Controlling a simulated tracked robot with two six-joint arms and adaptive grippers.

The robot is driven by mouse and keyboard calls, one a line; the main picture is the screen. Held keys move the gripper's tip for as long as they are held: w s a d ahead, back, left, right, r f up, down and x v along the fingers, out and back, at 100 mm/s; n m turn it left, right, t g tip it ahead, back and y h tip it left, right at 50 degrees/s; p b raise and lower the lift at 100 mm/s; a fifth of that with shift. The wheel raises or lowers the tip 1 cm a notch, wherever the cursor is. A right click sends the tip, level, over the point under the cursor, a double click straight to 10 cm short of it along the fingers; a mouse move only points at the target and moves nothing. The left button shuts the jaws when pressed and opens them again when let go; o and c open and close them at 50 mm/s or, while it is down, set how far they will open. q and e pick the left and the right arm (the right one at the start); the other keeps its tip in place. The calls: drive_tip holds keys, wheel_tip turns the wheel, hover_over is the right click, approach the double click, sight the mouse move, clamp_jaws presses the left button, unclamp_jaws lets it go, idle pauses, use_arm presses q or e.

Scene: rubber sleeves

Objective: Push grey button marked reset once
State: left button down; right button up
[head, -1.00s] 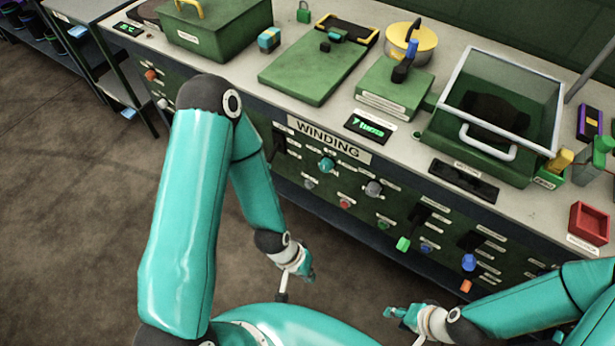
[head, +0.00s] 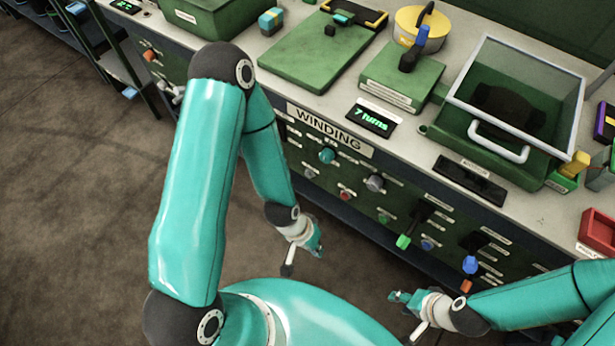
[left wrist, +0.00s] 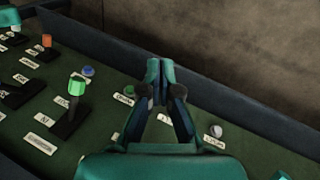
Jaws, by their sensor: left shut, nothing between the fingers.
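A small grey button (head: 309,172) sits on the green front panel (head: 330,180), left of a red button, below the WINDING sign. In the left wrist view a grey button (left wrist: 215,130) with a white label, too small to read, lies right of my fingers. My left gripper (head: 318,246) is in front of and below the panel, apart from it in the head view. In the left wrist view its fingertips (left wrist: 160,68) are together and empty. My right gripper (head: 394,297) is at the lower right, clear of the panel; its fingers are too small to judge.
The panel also bears a teal knob (head: 327,155), a larger grey knob (head: 375,183), a red button (head: 345,195) and a green-tipped lever (head: 404,241). A display (head: 373,119) reads 7 turns. The floor (head: 80,220) at left is open.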

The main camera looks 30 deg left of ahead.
sight(309, 174)
use_arm(q)
drive_tip(key=w+a+f+m+t+y+b, duration=0.1)
drive_tip(key=w+a+f+m+t+b, duration=0.2)
drive_tip(key=b, duration=1.4)
drive_tip(key=w+a+f+m+t+y+b, duration=0.1)
drive_tip(key=w+a+f+m+t+b, duration=0.3)
drive_tip(key=w+a+f+m+b, duration=0.4)
drive_tip(key=w+a+f+b, duration=0.2)
drive_tip(key=a+f+b, duration=0.3)
drive_tip(key=a+b, duration=0.3)
drive_tip(key=shift+t+b, duration=0.3)
drive_tip(key=shift+b, duration=1)
drive_tip(key=shift+w+f, duration=0.1)
drive_tip(key=shift+w, duration=0.1)
drive_tip(key=w, duration=0.8)
drive_tip(key=shift+w+d, duration=0.25)
drive_tip(key=shift+d, duration=0.1)
drive_tip(key=shift+w+p, duration=0.35)
drive_tip(key=shift+w, duration=0.05)
